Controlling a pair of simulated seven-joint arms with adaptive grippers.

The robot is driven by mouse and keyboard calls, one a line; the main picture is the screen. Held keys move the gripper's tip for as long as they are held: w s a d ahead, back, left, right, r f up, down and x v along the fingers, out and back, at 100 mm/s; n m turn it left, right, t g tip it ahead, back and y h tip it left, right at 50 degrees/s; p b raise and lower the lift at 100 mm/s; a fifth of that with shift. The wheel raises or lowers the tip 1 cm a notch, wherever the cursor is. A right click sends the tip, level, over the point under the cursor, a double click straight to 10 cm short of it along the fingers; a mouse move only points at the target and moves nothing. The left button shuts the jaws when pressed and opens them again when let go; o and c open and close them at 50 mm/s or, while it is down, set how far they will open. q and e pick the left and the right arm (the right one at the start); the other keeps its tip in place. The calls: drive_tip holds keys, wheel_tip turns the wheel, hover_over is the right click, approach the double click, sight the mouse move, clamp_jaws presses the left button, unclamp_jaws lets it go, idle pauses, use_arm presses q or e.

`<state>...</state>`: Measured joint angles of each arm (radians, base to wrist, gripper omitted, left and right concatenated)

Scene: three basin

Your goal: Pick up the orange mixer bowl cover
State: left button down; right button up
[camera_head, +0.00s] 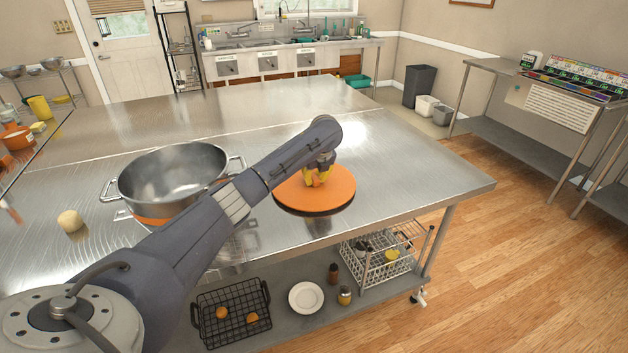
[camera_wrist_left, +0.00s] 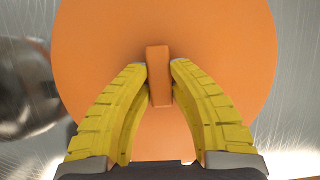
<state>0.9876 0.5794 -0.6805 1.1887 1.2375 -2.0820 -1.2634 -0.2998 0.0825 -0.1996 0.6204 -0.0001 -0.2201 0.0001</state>
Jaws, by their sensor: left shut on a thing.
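The orange mixer bowl cover (camera_head: 335,192) is a round flat disc with a small upright handle, over the steel table to the right of the metal bowl (camera_head: 172,176). A dark shadow or reflection shows under its near edge; I cannot tell whether it touches the table. My left gripper (camera_head: 317,179) is above the disc's middle. In the left wrist view, its yellow fingers (camera_wrist_left: 159,66) are shut on the handle (camera_wrist_left: 158,75), one on each side, with the orange disc (camera_wrist_left: 160,25) filling the background. My right gripper is not in view.
The steel table (camera_head: 400,165) has free room right of and behind the cover. A pale round ball (camera_head: 70,221) lies left of the bowl. A wire basket (camera_head: 232,313), a white plate (camera_head: 306,298) and a rack (camera_head: 380,262) stand on the lower shelf.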

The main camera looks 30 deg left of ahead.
sight(314, 177)
use_arm(q)
wheel_tip(314, 177, up, 20)
drive_tip(key=shift+f, duration=0.2)
idle(0.4)
drive_tip(key=c, duration=1.8)
unclamp_jaws()
drive_tip(key=shift+c, duration=0.2)
clamp_jaws()
